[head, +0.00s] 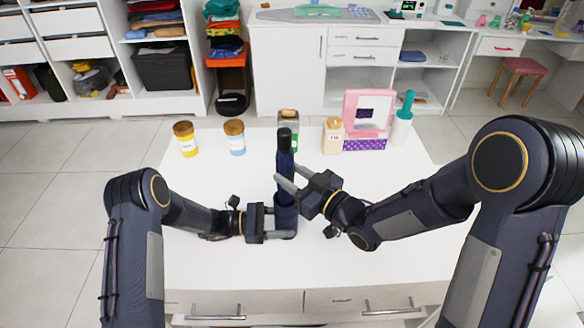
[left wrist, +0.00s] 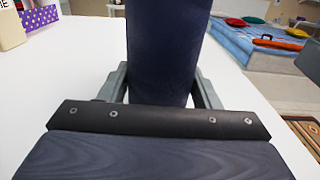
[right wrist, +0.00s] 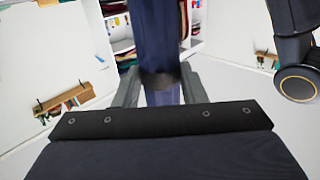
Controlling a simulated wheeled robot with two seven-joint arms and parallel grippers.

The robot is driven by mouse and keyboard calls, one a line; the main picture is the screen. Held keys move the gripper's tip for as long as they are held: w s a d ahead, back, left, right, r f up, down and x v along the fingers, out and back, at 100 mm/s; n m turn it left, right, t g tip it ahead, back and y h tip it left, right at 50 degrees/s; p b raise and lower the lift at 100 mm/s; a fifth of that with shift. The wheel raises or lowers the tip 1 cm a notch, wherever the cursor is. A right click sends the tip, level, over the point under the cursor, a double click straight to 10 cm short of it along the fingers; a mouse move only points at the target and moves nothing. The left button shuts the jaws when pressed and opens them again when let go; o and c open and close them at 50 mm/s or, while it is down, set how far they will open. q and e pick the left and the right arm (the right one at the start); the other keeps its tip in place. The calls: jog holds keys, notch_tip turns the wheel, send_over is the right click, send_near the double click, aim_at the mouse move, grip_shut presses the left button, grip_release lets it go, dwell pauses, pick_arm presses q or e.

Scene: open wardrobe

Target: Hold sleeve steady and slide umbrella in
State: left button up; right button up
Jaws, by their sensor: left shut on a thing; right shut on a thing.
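The umbrella (head: 285,160) stands upright above the table, dark navy with a black handle on top. My right gripper (head: 288,178) is shut on its shaft, which also shows between the fingers in the right wrist view (right wrist: 157,30). The sleeve (head: 285,215) is a wider dark blue tube directly below, upright on the white table. My left gripper (head: 279,222) is shut around the sleeve, which fills the middle of the left wrist view (left wrist: 168,45). The umbrella and sleeve look in line. The umbrella's lower end is hidden, so I cannot tell how deep it sits.
Behind on the white table (head: 390,260) stand a yellow jar (head: 186,142), a blue-white jar (head: 235,141), a cream bottle (head: 333,139), a pink framed mirror (head: 367,112) and a white holder with a teal top (head: 402,122). The table's front left and right are clear.

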notch_tip(320, 180, down, 7)
dwell(0.8)
dwell(0.4)
jog(key=o, duration=0.9)
jog(key=shift+c, duration=0.2)
jog(key=shift+f, duration=0.1)
jog(key=o, duration=0.6)
jog(key=shift+c, duration=0.2)
jog(key=shift+r, duration=4.05)
